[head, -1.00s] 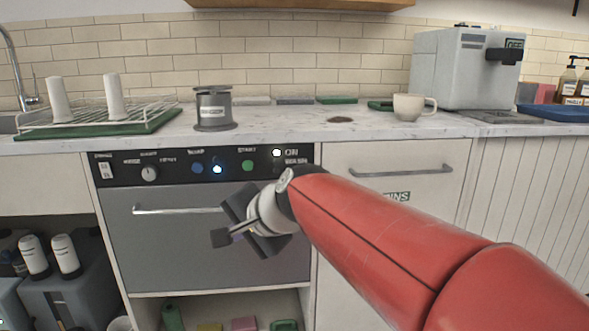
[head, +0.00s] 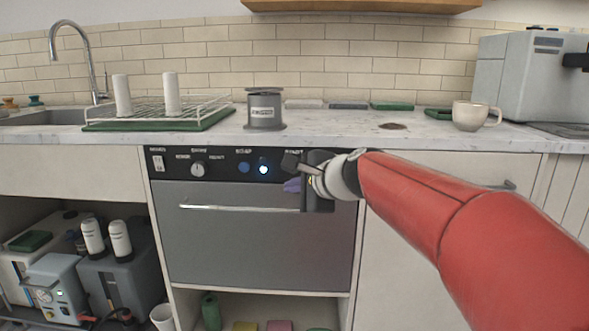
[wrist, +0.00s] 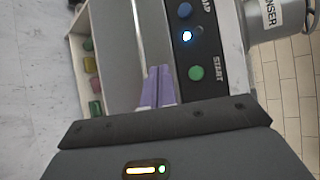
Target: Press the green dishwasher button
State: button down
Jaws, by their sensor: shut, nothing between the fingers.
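The green button (wrist: 196,73), marked START, is on the dishwasher's black control panel (head: 220,165). In the head view my gripper covers it. My gripper (head: 291,185) is in front of the right part of the panel and the top of the grey door (head: 250,240). Its purple fingers (wrist: 158,84) are shut together and empty. In the wrist view the fingertips appear left of the green button, on the door side. I cannot tell how far they are from the panel.
A blue button (head: 244,167) and a lit blue-white button (head: 263,169) sit left of the gripper. The door handle (head: 240,208) sticks out below. Above, the counter (head: 330,133) holds a dispenser (head: 265,110), a dish rack (head: 157,110) and a cup (head: 475,115).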

jog(key=w+p, duration=0.2)
jog(key=w, duration=0.5)
jog(key=shift+w+d, duration=0.15)
jog(key=shift+w, duration=0.2)
dwell(1.7)
jog(key=shift+w, duration=0.45)
jog(key=shift+w+p, duration=0.45)
jog(key=shift+p, duration=0.05)
dwell(0.5)
jog(key=shift+s, duration=0.2)
jog(key=shift+s+b, duration=0.15)
jog(key=shift+b, duration=0.15)
jog(key=shift+s, duration=0.55)
jog(key=shift+s+b, duration=1.1)
jog(key=shift+s, duration=1.4)
